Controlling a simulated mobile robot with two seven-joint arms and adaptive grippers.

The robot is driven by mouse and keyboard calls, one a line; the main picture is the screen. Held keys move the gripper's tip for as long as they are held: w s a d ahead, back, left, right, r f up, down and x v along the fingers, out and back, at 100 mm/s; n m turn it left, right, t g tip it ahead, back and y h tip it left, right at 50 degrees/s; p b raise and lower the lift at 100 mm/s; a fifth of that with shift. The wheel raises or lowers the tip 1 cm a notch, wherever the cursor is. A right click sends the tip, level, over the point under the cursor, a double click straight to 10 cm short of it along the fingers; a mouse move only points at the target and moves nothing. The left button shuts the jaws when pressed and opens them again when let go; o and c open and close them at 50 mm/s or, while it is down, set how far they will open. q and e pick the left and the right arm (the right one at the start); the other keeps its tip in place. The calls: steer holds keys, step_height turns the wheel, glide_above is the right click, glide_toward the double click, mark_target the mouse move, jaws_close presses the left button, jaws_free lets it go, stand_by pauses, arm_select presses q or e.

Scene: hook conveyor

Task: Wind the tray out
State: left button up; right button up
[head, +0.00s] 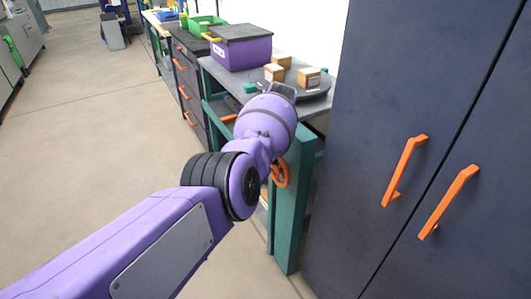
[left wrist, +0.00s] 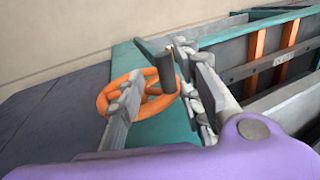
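An orange handwheel (head: 280,172) sits on the teal bench frame, partly hidden by my left arm in the head view. My left gripper (left wrist: 160,82) is open, with one finger on each side of the knob. I cannot tell whether either finger touches it. In the head view my arm hides the fingers. No tray can be clearly made out; a grey structure with orange strips (left wrist: 257,45) lies at the right of the wrist view. My right gripper is not in view.
The grey bench top (head: 215,68) carries a purple bin (head: 240,54), small cardboard boxes (head: 274,72) and a dark round plate (head: 300,92). A tall dark cabinet (head: 375,100) with orange handles stands close at the right.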

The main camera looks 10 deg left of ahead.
arm_select(q)
steer(key=shift+r, duration=0.1)
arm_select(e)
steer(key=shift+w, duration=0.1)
arm_select(q)
steer(key=v, duration=1.2)
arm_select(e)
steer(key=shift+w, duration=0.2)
arm_select(q)
steer(key=shift+c, duration=0.2)
